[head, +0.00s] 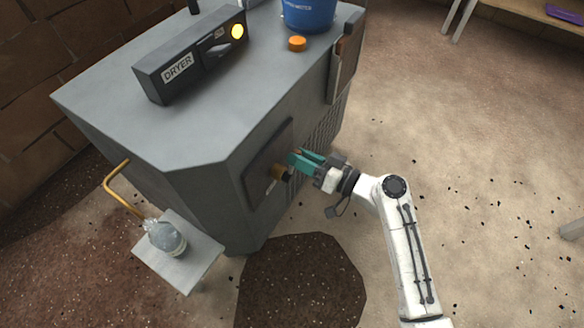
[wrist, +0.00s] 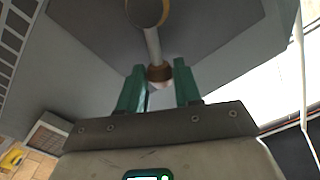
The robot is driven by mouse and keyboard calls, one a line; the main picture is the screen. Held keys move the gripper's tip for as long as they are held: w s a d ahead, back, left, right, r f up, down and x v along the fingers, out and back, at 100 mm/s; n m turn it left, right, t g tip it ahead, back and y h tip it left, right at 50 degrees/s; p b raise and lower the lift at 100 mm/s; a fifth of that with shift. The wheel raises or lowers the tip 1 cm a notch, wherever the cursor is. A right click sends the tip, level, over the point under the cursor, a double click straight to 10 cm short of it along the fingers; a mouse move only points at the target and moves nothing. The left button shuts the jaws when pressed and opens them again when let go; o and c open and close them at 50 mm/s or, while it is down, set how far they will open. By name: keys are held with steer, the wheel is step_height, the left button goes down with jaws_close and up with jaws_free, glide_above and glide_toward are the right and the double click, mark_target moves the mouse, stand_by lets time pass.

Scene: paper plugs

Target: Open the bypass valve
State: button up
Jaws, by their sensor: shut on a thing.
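The bypass valve (head: 278,172) shows as a small brown-orange fitting on a dark panel (head: 252,183) on the side of the grey dryer cabinet (head: 200,190). In the wrist view a pale rod (wrist: 153,45) runs from a round brass-rimmed hub (wrist: 147,11) to a copper-brown end knob (wrist: 159,73). My gripper (head: 294,160) has green fingers and reaches the panel from the right. In the wrist view my gripper (wrist: 160,80) is shut on the lever end, with the knob between the two fingers. The fingers partly hide the valve in the head view.
On the cabinet top are a DRYER box (head: 180,72) with a lit yellow lamp (head: 237,31), an orange button (head: 297,43) and a blue bucket (head: 309,12). A small stand (head: 188,275) with a glass jar (head: 165,238) is at lower left. Open floor lies to the right.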

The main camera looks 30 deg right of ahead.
steer(key=m, duration=0.1)
steer(key=d+f+m, duration=0.1)
steer(key=m, duration=0.1)
steer(key=shift+w+d+f, duration=0.1)
steer(key=shift+w, duration=0.25)
steer(key=m, duration=0.1)
steer(key=f+m, duration=0.1)
steer(key=d+m, duration=0.1)
steer(key=shift+w+f+p, duration=0.2)
steer(key=shift+w+p, duration=0.05)
steer(key=shift+p, duration=0.15)
